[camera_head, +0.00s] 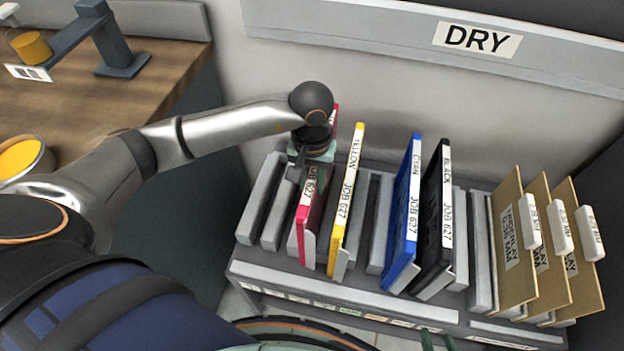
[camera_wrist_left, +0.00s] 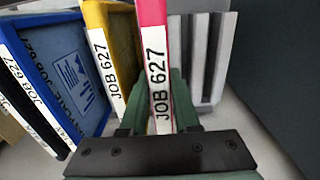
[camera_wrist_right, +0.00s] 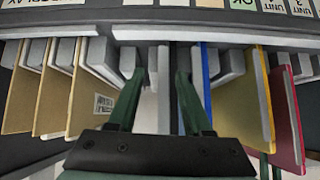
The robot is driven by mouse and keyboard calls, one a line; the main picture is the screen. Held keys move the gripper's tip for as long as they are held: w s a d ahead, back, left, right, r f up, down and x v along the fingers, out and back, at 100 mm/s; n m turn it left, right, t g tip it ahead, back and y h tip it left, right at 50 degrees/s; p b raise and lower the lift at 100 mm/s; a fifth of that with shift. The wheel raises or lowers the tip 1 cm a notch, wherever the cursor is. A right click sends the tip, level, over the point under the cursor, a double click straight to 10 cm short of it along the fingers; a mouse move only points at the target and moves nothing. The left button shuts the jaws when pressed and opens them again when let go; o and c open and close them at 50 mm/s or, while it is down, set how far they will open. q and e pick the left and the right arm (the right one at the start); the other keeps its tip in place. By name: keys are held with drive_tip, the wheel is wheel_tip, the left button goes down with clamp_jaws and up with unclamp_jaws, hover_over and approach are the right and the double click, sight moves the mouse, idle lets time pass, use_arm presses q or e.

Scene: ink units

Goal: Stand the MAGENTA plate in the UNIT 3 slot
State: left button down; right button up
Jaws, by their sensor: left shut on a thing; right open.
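The magenta plate (camera_head: 303,222), with a white JOB 627 edge, stands near the left end of a grey slotted rack (camera_head: 330,289), left of the yellow plate. My left gripper (camera_head: 313,152) is shut on its upper edge; in the left wrist view the green fingers sit on both sides of the magenta plate (camera_wrist_left: 160,80). The magenta plate also shows at the right of the right wrist view (camera_wrist_right: 288,125). An upside-down UNIT 3 label (camera_wrist_right: 299,6) is on the strip there. My right gripper (camera_wrist_right: 158,95) is open and empty; its fingertips (camera_head: 437,340) show at the head view's bottom edge.
The yellow (camera_head: 346,200), blue CYAN (camera_head: 406,210) and black (camera_head: 436,215) plates stand to the right in the rack. Several tan OVERLAY folders (camera_head: 511,240) fill its right end. A wooden table (camera_head: 150,75) is at left. A wall with a DRY sign (camera_head: 477,40) is behind.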

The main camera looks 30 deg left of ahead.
use_arm(q)
wheel_tip(320, 180, down, 3)
drive_tip(key=shift+f+b, duration=0.1)
drive_tip(key=shift+b, duration=1.1)
drive_tip(key=shift+f+b, duration=0.65)
drive_tip(key=shift+b, duration=0.05)
use_arm(e)
drive_tip(key=shift+w+a+f+y, duration=0.2)
drive_tip(key=shift+w+a+f, duration=0.1)
drive_tip(key=shift+w+a, duration=0.4)
drive_tip(key=shift+w+a+f+y, duration=0.2)
drive_tip(key=shift+w+a+f, duration=0.1)
drive_tip(key=shift+w+a, duration=0.35)
use_arm(q)
drive_tip(key=shift+f, duration=0.1)
use_arm(e)
drive_tip(key=shift+s+f, duration=0.15)
drive_tip(key=shift+f, duration=0.05)
use_arm(q)
drive_tip(key=shift+f+b, duration=0.25)
drive_tip(key=shift+b, duration=0.3)
use_arm(e)
drive_tip(key=shift+s+f, duration=0.25)
drive_tip(key=shift+f, duration=0.35)
use_arm(q)
drive_tip(key=c, duration=0.6)
unclamp_jaws()
drive_tip(key=shift+o, duration=0.2)
drive_tip(key=shift+f, duration=0.1)
